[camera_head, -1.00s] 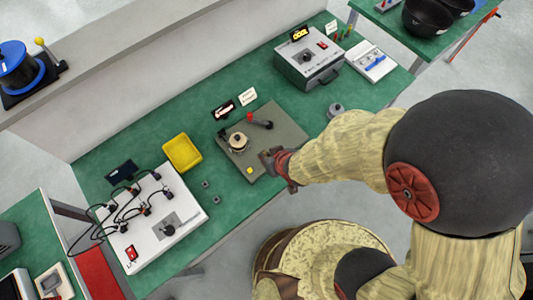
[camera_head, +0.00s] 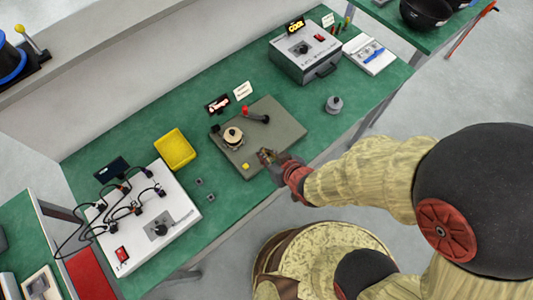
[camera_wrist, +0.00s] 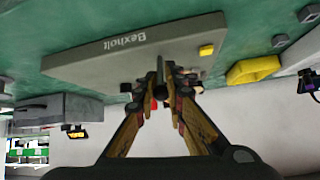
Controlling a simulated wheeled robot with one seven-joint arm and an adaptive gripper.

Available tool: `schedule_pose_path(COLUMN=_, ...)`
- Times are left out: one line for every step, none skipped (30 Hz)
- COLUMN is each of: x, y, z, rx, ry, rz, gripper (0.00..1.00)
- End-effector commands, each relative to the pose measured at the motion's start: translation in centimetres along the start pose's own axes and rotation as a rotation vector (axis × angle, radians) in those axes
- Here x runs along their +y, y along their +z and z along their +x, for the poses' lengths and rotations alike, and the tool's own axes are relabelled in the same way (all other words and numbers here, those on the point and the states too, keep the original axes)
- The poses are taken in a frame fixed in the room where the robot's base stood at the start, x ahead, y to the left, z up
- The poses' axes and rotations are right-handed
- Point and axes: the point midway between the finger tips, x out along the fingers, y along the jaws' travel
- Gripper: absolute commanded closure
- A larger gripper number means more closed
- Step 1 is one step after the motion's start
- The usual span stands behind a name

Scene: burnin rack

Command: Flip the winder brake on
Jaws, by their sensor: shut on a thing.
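A grey plate (camera_head: 285,130), marked Bexholt in the wrist view (camera_wrist: 90,65), lies on the green bench. It carries a round cream-coloured hub (camera_head: 233,136), a black lever with a red knob (camera_head: 256,116) and a small yellow block (camera_head: 246,166), which also shows in the wrist view (camera_wrist: 206,50). My gripper (camera_head: 266,156) is at the plate's front edge, right of the yellow block. In the wrist view my gripper (camera_wrist: 162,84) is shut on a slim dark upright lever (camera_wrist: 160,68). Its lower part is hidden by the fingers. I cannot read a brake label.
A yellow tray (camera_head: 175,150) and a white panel with cables (camera_head: 180,212) are to the left. A grey instrument box (camera_head: 306,58) stands at the back right. A round grey weight (camera_head: 334,104) is right of the plate. Bare bench lies between the plate and box.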

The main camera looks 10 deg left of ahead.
Motion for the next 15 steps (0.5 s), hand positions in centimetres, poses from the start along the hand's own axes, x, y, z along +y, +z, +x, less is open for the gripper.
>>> schedule_pose_path(x=-0.11, y=-0.05, z=0.0, rx=0.001, ry=-0.003, rz=-0.003, gripper=1.0)
schedule_pose_path(x=-0.11, y=-0.05, z=0.0, rx=0.001, ry=-0.003, rz=-0.003, gripper=1.0)
schedule_pose_path(x=-0.11, y=-0.04, z=0.0, rx=0.001, ry=-0.003, rz=-0.003, gripper=0.88)
schedule_pose_path(x=-0.1, y=-0.04, z=0.0, rx=0.001, ry=-0.002, rz=-0.003, gripper=0.86)
schedule_pose_path(x=-0.09, y=-0.03, z=0.0, rx=0.001, ry=-0.002, rz=-0.003, gripper=0.85)
schedule_pose_path(x=-0.08, y=-0.02, z=0.0, rx=0.0, ry=-0.002, rz=-0.002, gripper=0.82)
schedule_pose_path(x=-0.08, y=-0.01, z=0.0, rx=0.0, ry=-0.002, rz=-0.002, gripper=0.81)
schedule_pose_path(x=-0.07, y=-0.01, z=0.0, rx=0.0, ry=-0.002, rz=-0.002, gripper=0.79)
schedule_pose_path(x=-0.06, y=0.0, z=0.0, rx=0.0, ry=-0.001, rz=-0.002, gripper=0.77)
schedule_pose_path(x=-0.05, y=0.0, z=0.01, rx=0.0, ry=-0.001, rz=-0.002, gripper=0.75)
schedule_pose_path(x=-0.05, y=0.01, z=0.01, rx=0.0, ry=-0.001, rz=-0.001, gripper=0.73)
schedule_pose_path(x=-0.04, y=0.01, z=0.01, rx=0.0, ry=-0.001, rz=-0.001, gripper=0.72)
schedule_pose_path(x=-0.04, y=0.01, z=0.01, rx=0.0, ry=-0.001, rz=-0.001, gripper=0.72)
schedule_pose_path(x=-0.04, y=0.02, z=0.01, rx=0.0, ry=-0.001, rz=-0.001, gripper=0.72)
schedule_pose_path(x=-0.03, y=0.02, z=0.01, rx=-0.001, ry=-0.001, rz=-0.001, gripper=0.72)
